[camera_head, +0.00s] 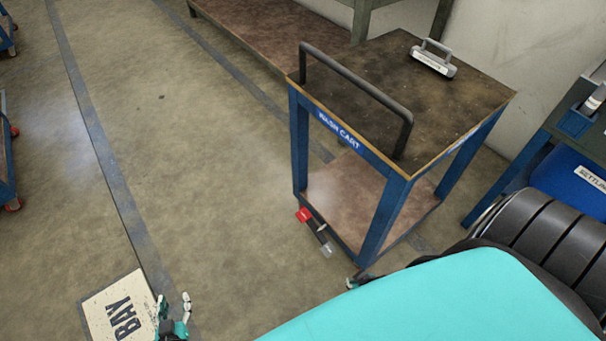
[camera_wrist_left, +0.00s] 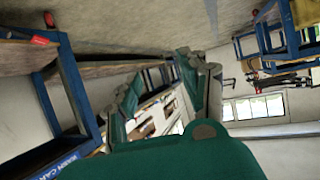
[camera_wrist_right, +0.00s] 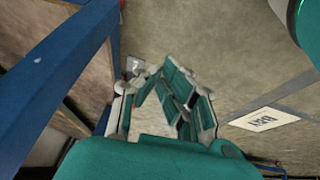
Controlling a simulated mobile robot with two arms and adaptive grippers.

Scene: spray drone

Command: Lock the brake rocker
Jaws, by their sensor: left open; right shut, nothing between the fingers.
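The blue-framed wash cart (camera_head: 391,205) stands in the middle of the head view. Low on its near side is the brake rocker, with a red pedal (camera_head: 303,215) and a grey pedal (camera_head: 326,249). The grey pedal also shows in the right wrist view (camera_wrist_right: 133,65), just beyond my right gripper (camera_wrist_right: 150,82). A little red shows between that gripper's fingers. The right gripper is shut and empty; my turquoise arm mostly hides it in the head view, and contact with the rocker cannot be told. My left gripper (camera_head: 174,303) is open and empty over the floor, well left of the cart.
The cart has a black push handle (camera_head: 355,88) and a grey handled block (camera_head: 433,60) on top. A BAY floor sign (camera_head: 120,308) lies at lower left. A blue station (camera_head: 572,175) stands at right, a bench (camera_head: 255,35) behind. The floor left of the cart is clear.

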